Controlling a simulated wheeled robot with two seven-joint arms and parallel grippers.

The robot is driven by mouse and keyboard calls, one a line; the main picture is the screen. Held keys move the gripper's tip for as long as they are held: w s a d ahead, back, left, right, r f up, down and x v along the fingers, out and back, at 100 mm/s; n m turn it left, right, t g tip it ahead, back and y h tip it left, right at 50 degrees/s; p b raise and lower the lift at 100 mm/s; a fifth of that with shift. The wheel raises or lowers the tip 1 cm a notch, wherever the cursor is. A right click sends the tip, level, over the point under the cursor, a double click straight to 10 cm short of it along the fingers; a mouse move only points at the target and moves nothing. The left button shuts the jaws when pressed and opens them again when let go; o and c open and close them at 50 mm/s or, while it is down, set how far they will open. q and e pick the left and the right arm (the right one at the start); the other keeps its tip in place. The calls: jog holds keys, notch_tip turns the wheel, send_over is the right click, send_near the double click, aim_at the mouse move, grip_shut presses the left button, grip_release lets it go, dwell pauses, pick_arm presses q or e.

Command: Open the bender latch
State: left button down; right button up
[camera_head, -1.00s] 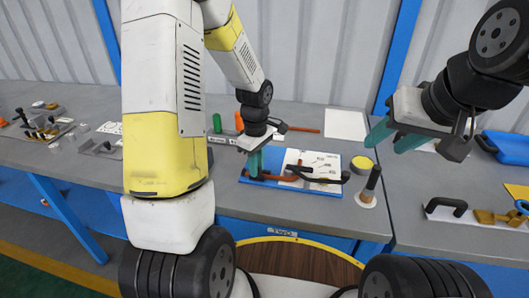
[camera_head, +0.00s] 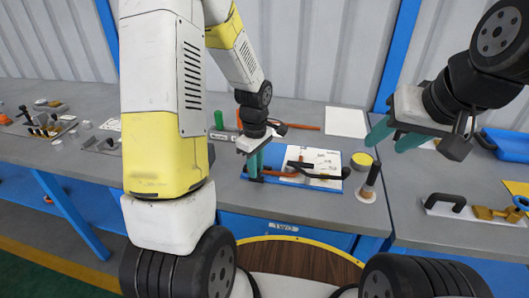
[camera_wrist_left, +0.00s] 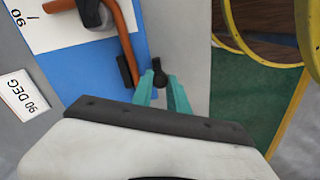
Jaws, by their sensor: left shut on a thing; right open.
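The bender stands on a blue base (camera_head: 305,182) on the grey table, with a white printed plate (camera_head: 318,160) and black handles (camera_head: 318,175). An orange-red tube (camera_wrist_left: 125,30) bends across it. My left gripper (camera_head: 254,168) points down at the base's left end. In the left wrist view its teal fingers (camera_wrist_left: 165,92) are closed around a small dark lever with a rounded tip (camera_wrist_left: 158,72), beside the blue edge. The fingers partly hide the lever. My right gripper (camera_head: 388,138) is open and empty, held above the table at the right.
A yellow round item (camera_head: 361,161) and an upright dark-handled tool (camera_head: 371,181) stand right of the bender. A "90 DEG" label (camera_wrist_left: 22,93) lies beside it. A blue tray (camera_head: 508,145) and a black-handled fixture (camera_head: 448,205) are farther right. The table left of my left arm holds several small parts.

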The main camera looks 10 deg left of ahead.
pick_arm(q)
jog(key=c, duration=1.3)
grip_release()
jog(key=shift+s, duration=0.25)
jog(key=shift+w+r, duration=0.15)
jog(key=shift+r, duration=0.2)
notch_tip(320, 180, up, 7)
jog(key=shift+f, duration=0.1)
